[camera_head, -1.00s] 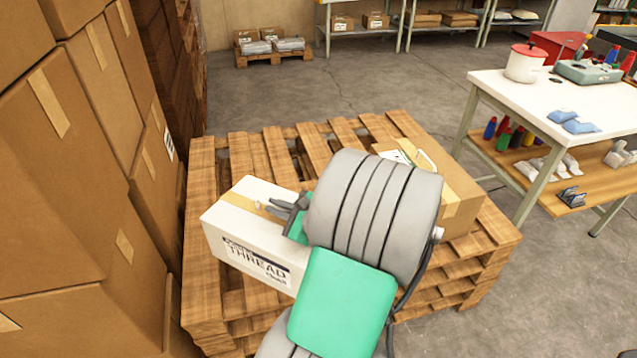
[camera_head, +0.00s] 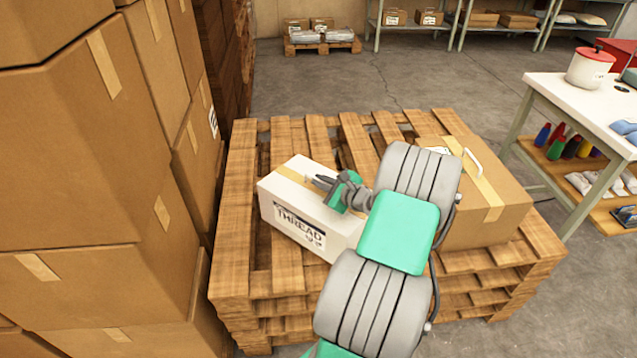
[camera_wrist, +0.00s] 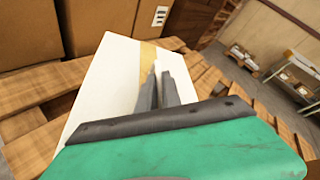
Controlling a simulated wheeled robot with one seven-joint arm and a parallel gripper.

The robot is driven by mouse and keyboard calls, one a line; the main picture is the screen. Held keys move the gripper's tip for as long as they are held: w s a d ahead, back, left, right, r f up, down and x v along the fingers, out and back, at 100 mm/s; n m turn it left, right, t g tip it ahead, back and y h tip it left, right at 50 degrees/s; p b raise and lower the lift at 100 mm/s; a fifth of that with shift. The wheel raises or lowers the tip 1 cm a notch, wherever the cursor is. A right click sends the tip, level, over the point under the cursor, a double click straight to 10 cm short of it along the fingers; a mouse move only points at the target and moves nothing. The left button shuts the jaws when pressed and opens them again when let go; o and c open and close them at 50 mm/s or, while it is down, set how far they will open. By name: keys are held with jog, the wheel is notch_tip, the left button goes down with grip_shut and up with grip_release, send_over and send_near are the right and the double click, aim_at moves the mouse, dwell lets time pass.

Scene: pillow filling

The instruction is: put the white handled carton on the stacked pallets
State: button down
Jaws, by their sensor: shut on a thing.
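The white carton (camera_head: 291,208), marked THREAD with a tape strip along its top, is over the left part of the stacked pallets (camera_head: 262,285). Whether it rests on the slats or hangs just above them I cannot tell. My gripper (camera_head: 318,181) is at the top of the carton, shut on its handle, which is mostly hidden by the fingers. In the wrist view, the fingers (camera_wrist: 158,88) close together over the white carton top (camera_wrist: 112,75). A brown carton (camera_head: 496,190) with a white handle stands on the right part of the pallets.
Tall stacks of brown cartons (camera_head: 90,150) stand close along the left of the pallets. A white-topped table (camera_head: 570,100) stands at the right. Bare slats (camera_head: 290,135) show behind the white carton. Shelves (camera_head: 450,30) stand far back.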

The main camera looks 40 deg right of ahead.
jog(key=shift+w+d+f, duration=0.15)
jog(key=shift+f, duration=1.35)
jog(key=c, duration=1.5)
grip_release()
jog(key=shift+f, duration=0.2)
